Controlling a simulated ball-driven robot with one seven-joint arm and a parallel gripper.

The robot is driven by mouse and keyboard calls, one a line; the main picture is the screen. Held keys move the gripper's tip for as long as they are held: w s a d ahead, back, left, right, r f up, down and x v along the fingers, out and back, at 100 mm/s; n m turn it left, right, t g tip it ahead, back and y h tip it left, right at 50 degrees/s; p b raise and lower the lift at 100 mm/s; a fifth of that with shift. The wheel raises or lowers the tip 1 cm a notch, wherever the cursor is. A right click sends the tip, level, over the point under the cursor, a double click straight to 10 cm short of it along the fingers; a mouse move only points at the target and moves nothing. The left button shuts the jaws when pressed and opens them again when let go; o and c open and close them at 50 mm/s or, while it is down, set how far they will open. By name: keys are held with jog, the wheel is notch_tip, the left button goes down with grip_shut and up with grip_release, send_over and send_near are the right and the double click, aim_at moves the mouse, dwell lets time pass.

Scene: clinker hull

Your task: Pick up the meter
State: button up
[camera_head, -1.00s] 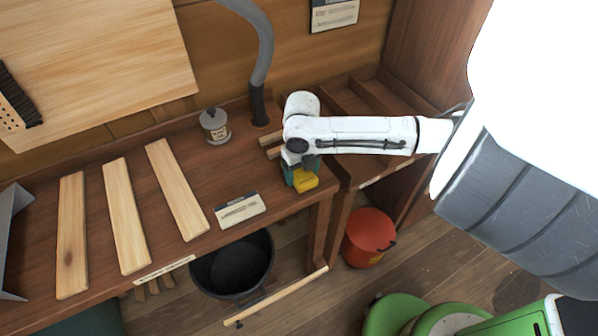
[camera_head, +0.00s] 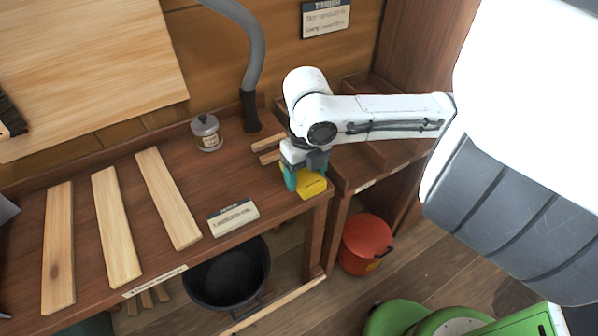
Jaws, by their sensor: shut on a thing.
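The meter (camera_head: 310,184) looks like a small yellow block with teal parts, at the right end of the wooden workbench (camera_head: 215,178). My gripper (camera_head: 303,172) reaches it from above and is shut on it. The gripper's fingers and wrist hide part of the meter. I cannot tell whether the meter touches the bench top or is slightly above it.
A small lidded jar (camera_head: 207,134), a label card (camera_head: 233,217) and several pale planks (camera_head: 167,198) lie left of the meter. A grey hose (camera_head: 249,60) rises behind. A black bucket (camera_head: 222,277) and red bin (camera_head: 366,243) stand below.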

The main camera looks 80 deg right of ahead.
aim_at(314, 184)
jog(key=shift+s+a+r+p, duration=0.3)
jog(key=shift+a+r, duration=0.15)
jog(key=shift+a, duration=0.05)
jog(key=shift+s+a+r+p, duration=0.3)
jog(key=shift+a+r, duration=0.1)
jog(key=shift+a, duration=0.1)
jog(key=p, duration=0.1)
jog(key=a+r+p, duration=0.1)
jog(key=p, duration=0.1)
jog(key=shift+s+a, duration=0.2)
jog(key=shift+s, duration=0.15)
jog(key=shift+s+a+f+p, duration=0.25)
jog(key=shift+a+p, duration=0.2)
jog(key=shift+p, duration=0.3)
jog(key=shift+s+a+r+p, duration=0.3)
jog(key=shift+a+p, duration=0.2)
jog(key=shift+p, duration=0.2)
jog(key=shift+a, duration=0.1)
